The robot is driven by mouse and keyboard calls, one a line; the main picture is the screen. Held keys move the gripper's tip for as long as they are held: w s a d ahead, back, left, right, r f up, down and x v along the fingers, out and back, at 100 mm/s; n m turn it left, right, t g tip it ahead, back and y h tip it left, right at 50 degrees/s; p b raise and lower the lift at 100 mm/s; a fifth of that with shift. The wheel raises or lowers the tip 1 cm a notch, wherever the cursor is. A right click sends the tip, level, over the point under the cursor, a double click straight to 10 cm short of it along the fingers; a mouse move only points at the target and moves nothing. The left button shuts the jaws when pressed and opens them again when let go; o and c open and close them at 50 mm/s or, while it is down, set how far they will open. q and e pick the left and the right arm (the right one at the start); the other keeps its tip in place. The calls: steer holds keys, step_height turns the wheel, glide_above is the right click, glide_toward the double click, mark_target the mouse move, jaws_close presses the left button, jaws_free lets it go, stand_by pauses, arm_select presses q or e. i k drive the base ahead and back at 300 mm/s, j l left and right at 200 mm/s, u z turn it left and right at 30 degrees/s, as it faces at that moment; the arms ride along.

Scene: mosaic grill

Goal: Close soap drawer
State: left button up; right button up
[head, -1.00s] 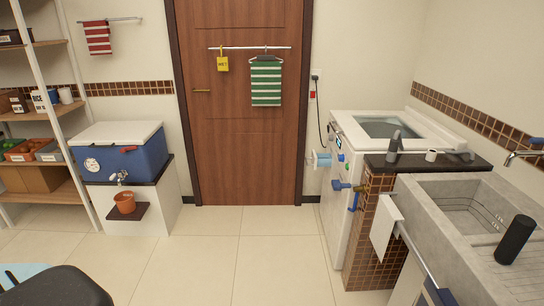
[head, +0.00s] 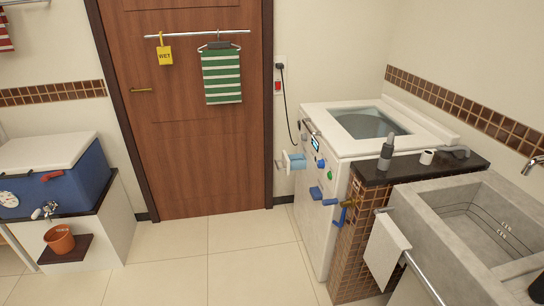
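The washing machine (head: 313,225) stands right of the door, with a white body and a glass-topped lid. The soap drawer (head: 294,161) sticks out from the upper left of its front panel. It is open, with a pale blue inside. Blue and green knobs and buttons sit on the panel to its right. Neither of my grippers is in view.
A tiled counter with a dark top (head: 408,167) holds a grey bottle (head: 387,152), and a concrete sink (head: 455,215) adjoins it. A towel (head: 386,249) hangs on a rail in front. A blue cooler (head: 70,180) stands at left. The tiled floor (head: 220,270) is clear.

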mark_target(294, 162)
steer(key=i+j+z, duration=0.3)
steer(key=i+j, duration=0.65)
steer(key=i, duration=0.35)
steer(key=i+j+z, duration=0.3)
steer(key=i+j, duration=0.85)
steer(key=i+l, duration=0.3)
steer(key=l, duration=0.2)
